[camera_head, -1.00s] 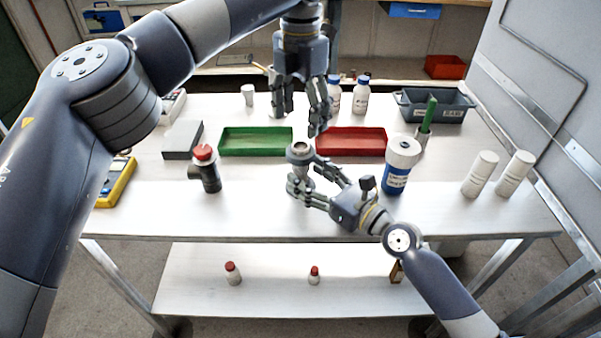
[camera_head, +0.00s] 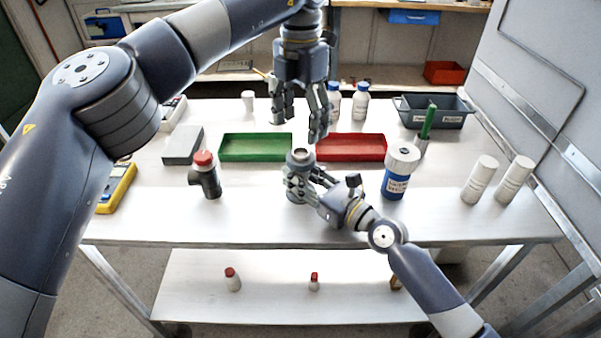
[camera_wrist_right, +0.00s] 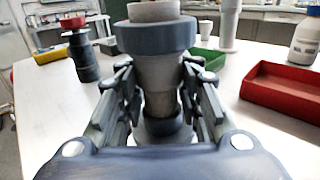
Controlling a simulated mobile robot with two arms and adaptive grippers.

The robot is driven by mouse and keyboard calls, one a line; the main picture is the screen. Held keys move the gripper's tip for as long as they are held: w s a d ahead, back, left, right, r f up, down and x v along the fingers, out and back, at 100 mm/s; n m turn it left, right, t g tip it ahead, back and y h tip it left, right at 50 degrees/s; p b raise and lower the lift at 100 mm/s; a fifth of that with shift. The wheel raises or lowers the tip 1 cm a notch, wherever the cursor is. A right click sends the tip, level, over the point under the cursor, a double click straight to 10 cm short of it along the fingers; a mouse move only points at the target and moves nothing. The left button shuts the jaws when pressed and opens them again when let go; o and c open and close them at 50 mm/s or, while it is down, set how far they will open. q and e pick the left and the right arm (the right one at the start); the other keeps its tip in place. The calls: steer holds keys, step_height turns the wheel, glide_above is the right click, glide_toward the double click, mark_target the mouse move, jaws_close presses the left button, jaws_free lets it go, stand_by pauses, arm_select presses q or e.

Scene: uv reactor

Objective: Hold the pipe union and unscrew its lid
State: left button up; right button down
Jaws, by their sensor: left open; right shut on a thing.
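The pipe union (camera_head: 300,160) stands upright on the table near the centre; its wide collar and pale top (camera_wrist_right: 155,30) show in the right wrist view. My right gripper (camera_head: 300,182) is shut on the body of the pipe union below the collar, with fingers on both sides (camera_wrist_right: 160,95). My left gripper (camera_head: 302,105) is open and empty, pointing down above and slightly behind the union, apart from it. I cannot tell the lid apart from the collar and top.
A dark pipe fitting with a red cap (camera_head: 206,175) stands left. A green tray (camera_head: 256,157) and a red tray (camera_head: 350,157) lie behind. A white-and-blue container (camera_head: 397,187) and two white bottles (camera_head: 479,180) stand right. A grey bin (camera_head: 443,120) stands at the back.

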mark_target(301, 152)
arm_select(q)
steer(key=shift+m, duration=0.3)
steer(key=m, duration=0.3)
steer(key=shift+m, duration=0.4)
steer(key=m, duration=0.3)
steer(key=shift+m, duration=0.3)
steer(key=m, duration=1.9)
steer(key=shift+m, duration=0.3)
steer(key=m, duration=0.3)
steer(key=shift+m, duration=0.3)
steer(key=shift+f, duration=4)
